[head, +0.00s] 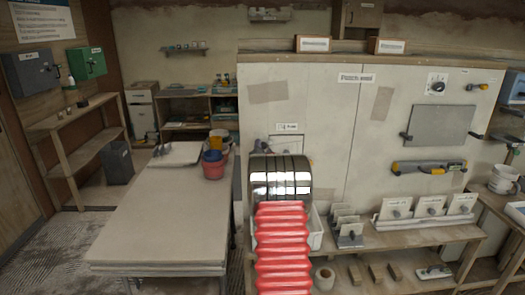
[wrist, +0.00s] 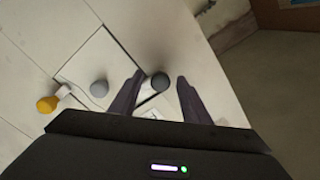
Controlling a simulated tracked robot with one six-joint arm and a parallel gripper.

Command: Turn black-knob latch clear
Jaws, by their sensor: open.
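In the wrist view, my gripper (wrist: 160,76) is open, with one dark finger on each side of a round black knob (wrist: 160,83). Gaps show between the knob and both fingers, and I cannot tell whether it lies at fingertip depth. The knob sits at the edge of a pale square panel (wrist: 88,67) with a dark outline. A grey knob (wrist: 99,88) is on the panel to the left, and a yellow knob (wrist: 48,104) is farther left.
A grey panel (head: 443,125) and a level-like yellow-ended tool (head: 425,167) are on the wall at right. A bench (head: 400,238) below holds tile racks (head: 425,208). A table (head: 160,225) at left bears a red bucket (head: 213,168); its front half is clear.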

